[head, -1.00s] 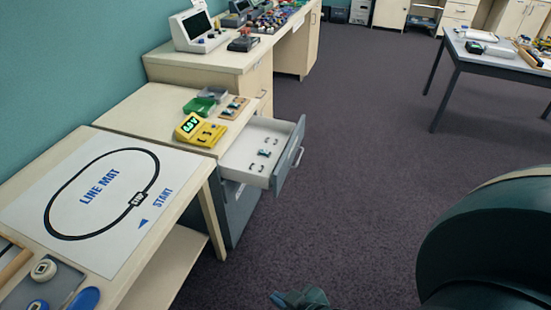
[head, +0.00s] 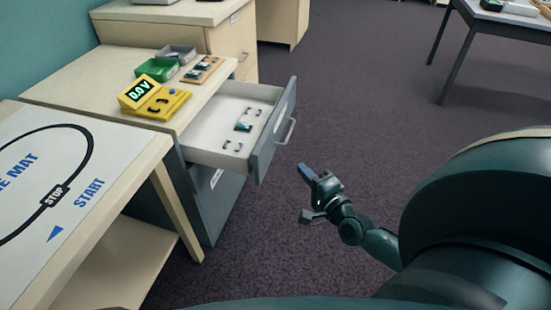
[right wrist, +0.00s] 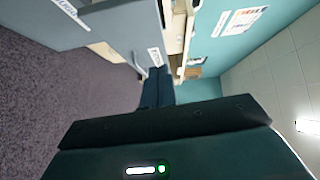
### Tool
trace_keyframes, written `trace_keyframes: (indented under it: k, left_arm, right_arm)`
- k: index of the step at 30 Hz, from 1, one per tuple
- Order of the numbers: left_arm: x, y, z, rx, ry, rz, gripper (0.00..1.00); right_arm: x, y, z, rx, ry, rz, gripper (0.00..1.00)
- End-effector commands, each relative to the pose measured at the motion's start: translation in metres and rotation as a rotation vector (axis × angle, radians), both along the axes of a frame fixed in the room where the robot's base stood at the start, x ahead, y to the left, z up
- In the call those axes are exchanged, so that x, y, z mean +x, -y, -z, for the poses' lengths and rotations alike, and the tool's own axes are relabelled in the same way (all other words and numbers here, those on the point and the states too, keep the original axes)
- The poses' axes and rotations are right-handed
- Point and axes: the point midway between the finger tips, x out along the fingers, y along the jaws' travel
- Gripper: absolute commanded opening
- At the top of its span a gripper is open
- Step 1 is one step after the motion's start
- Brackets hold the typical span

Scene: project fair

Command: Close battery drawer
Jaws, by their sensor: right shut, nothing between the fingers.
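The battery drawer (head: 200,150) is pulled out of the grey cabinet under the bench. Its white inside holds a small teal-and-white battery (head: 243,126) and several dark clips. Its grey front (head: 266,142) carries a bar handle (head: 288,131) facing right. My right gripper (head: 306,172) is shut and empty. It appears right of the drawer front and slightly lower in the picture, apart from the handle. In the right wrist view its closed fingers (right wrist: 157,88) point toward grey cabinet panels (right wrist: 115,30). My left gripper is not in view.
On the bench above the drawer stand a yellow voltage meter (head: 155,98), a green bin (head: 157,69), a grey bin (head: 176,54) and a wooden battery board (head: 203,69). A line-mat table (head: 140,165) is at left. Carpet is clear right of the drawer.

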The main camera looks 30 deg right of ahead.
Motion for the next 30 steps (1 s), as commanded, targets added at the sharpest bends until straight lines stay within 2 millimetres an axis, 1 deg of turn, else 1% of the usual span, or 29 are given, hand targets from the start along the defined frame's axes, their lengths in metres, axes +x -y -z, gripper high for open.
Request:
trace_keyframes:
  k: [1,3,5,8,15,19,20,21,24,30]
  left_arm:
    - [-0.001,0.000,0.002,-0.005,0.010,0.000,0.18]
    - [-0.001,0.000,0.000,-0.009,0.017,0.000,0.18]
    - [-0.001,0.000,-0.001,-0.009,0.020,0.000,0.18]
    - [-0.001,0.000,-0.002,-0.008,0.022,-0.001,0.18]
    - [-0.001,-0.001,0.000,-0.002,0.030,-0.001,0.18]
    - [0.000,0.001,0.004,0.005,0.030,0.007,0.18]
    - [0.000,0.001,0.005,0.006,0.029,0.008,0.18]
    - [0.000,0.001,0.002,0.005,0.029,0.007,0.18]
    - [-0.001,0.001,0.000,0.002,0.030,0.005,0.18]
    - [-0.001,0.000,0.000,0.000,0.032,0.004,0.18]
  right_arm:
    - [0.003,0.008,0.004,0.032,0.015,0.021,0.00]
    - [0.007,0.013,0.001,0.055,0.027,0.036,0.00]
    - [0.013,0.015,0.000,0.063,0.031,0.040,0.00]
    - [0.027,0.016,-0.001,0.062,0.033,0.040,0.00]
    - [0.078,0.019,-0.001,0.060,0.032,0.039,0.00]
    - [0.103,0.021,0.000,0.059,0.030,0.038,0.00]
    - [0.108,0.020,0.000,0.060,0.030,0.038,0.00]
    - [0.112,0.013,-0.002,0.063,0.029,0.037,0.00]
    - [0.122,0.004,-0.001,0.062,0.028,0.037,0.00]
    - [0.132,-0.005,0.000,0.059,0.026,0.036,0.00]
